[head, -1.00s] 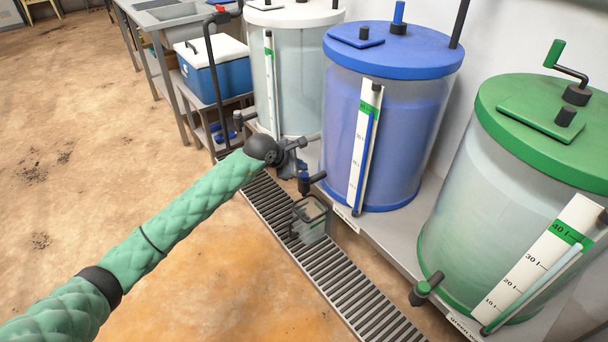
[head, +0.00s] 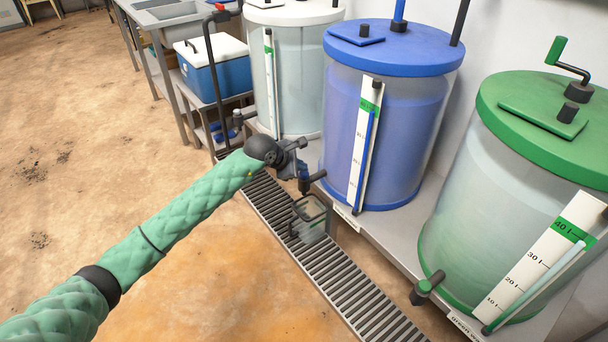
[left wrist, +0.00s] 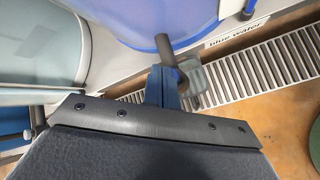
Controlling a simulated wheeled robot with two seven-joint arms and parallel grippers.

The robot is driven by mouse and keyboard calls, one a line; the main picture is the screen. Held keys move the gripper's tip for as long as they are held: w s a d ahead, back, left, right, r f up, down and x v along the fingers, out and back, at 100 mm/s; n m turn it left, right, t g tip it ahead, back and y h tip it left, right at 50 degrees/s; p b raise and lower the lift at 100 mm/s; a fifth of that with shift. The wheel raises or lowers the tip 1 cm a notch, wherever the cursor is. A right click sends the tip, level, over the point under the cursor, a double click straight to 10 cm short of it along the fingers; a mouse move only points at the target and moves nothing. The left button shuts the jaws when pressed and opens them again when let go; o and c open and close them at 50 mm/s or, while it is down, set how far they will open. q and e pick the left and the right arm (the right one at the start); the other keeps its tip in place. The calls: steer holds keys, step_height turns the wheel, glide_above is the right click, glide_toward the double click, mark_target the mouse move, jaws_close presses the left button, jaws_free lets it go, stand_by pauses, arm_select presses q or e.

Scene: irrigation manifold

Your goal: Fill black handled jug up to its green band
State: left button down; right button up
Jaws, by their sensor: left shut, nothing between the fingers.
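The jug (head: 311,222), clear-walled with a dark rim and handle, stands on the floor grate below the blue tank's tap (head: 318,176). It also shows partly in the left wrist view (left wrist: 194,82), behind the tap and fingers. I cannot make out its green band or any water in it. The blue tank (head: 400,130) holds blue liquid and has a gauge strip (head: 364,145) on its front. My left gripper (head: 304,186) is shut and empty at the blue tank's tap, above the jug. In the left wrist view its blue fingers (left wrist: 163,90) are together beside the dark tap.
A white-lidded tank (head: 295,85) stands to the left and a green-lidded tank (head: 540,190) with its own tap (head: 427,288) to the right. The slotted grate (head: 350,285) runs along the bench front. A blue cooler (head: 215,65) is behind. The left floor is open.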

steer(key=shift+w+r, duration=0.1)
steer(key=shift+w, duration=0.3)
